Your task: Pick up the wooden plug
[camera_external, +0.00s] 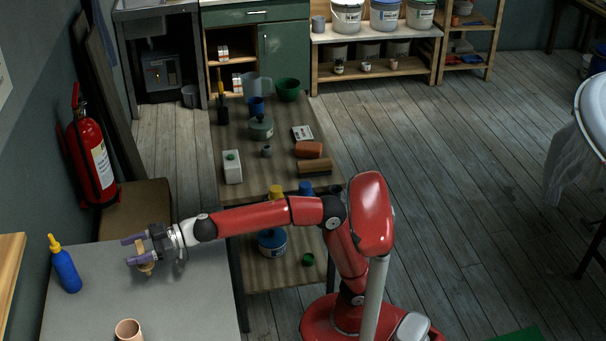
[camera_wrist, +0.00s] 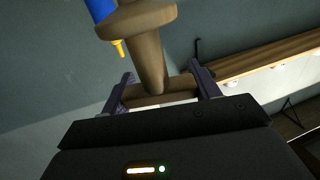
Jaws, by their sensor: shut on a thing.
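The wooden plug (camera_wrist: 147,45) is a brown, tapered piece with a wider collar, large in the wrist view. It also shows as a small tan shape (camera_external: 145,258) in the external view. My gripper (camera_wrist: 163,90) is shut on the plug, with one dark purple finger on each side of it. In the external view my gripper (camera_external: 135,250) reaches left over the grey table (camera_external: 190,305). The plug's lower end is near the tabletop there; I cannot tell whether it touches.
A blue bottle with a yellow nozzle (camera_external: 66,268) stands left of my gripper. A terracotta cup (camera_external: 129,331) stands at the table's front. A wooden bench (camera_external: 240,185) holding several pots and tools lies behind my arm. The grey tabletop's right part is clear.

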